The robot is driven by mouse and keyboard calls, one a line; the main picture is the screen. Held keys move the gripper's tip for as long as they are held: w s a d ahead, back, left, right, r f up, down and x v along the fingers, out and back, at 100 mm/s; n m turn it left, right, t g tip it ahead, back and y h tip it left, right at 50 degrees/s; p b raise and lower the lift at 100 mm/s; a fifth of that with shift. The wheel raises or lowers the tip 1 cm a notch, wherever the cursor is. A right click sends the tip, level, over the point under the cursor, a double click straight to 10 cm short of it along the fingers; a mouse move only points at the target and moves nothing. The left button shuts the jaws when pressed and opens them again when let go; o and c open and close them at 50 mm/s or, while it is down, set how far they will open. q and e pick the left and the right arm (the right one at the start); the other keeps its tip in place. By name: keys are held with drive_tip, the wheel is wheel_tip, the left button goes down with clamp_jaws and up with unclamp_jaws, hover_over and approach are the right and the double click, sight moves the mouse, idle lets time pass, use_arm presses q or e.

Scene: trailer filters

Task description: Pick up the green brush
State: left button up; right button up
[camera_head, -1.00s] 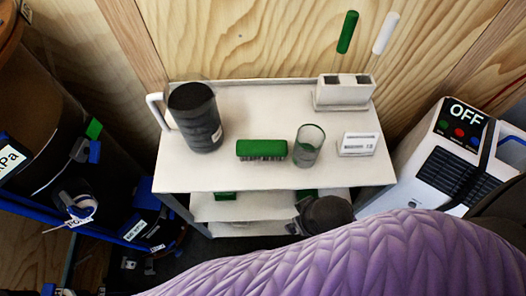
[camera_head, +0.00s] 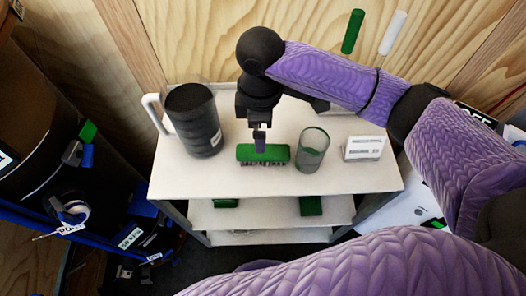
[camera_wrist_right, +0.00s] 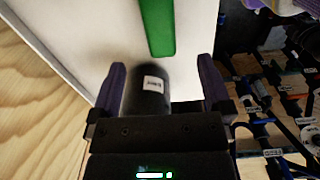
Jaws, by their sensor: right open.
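The green brush (camera_head: 274,154) lies bristles down on the top of the white cart, between a black canister and a clear glass. My right gripper (camera_head: 259,142) points down over the brush's left half in the head view; I cannot tell whether it touches it. In the right wrist view its two purple fingers (camera_wrist_right: 160,78) are spread apart with nothing gripped. The brush (camera_wrist_right: 157,25) shows there as a green bar ahead of the fingertips. My left gripper is out of view.
The black canister (camera_head: 193,120) stands left of the brush, and the glass (camera_head: 312,150) stands close to its right. A white labelled box (camera_head: 363,148) is farther right. The cart top (camera_head: 200,178) is clear in front. Green items (camera_head: 311,206) lie on the lower shelf.

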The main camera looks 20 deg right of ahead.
sight(263, 155)
drive_tip(key=shift+w+d+f, duration=0.1)
drive_tip(key=shift+d+f, duration=0.05)
drive_tip(key=shift+f, duration=0.15)
drive_tip(key=f+b, duration=0.2)
drive_tip(key=f, duration=0.1)
drive_tip(key=f+b, duration=0.1)
drive_tip(key=f, duration=0.2)
drive_tip(key=f+b, duration=0.2)
drive_tip(key=f, duration=0.1)
drive_tip(key=shift+a+f+b, duration=0.15)
drive_tip(key=shift+a+b, duration=0.1)
drive_tip(key=shift+b, duration=0.05)
drive_tip(key=shift+c, duration=0.7)
drive_tip(key=c, duration=1.2)
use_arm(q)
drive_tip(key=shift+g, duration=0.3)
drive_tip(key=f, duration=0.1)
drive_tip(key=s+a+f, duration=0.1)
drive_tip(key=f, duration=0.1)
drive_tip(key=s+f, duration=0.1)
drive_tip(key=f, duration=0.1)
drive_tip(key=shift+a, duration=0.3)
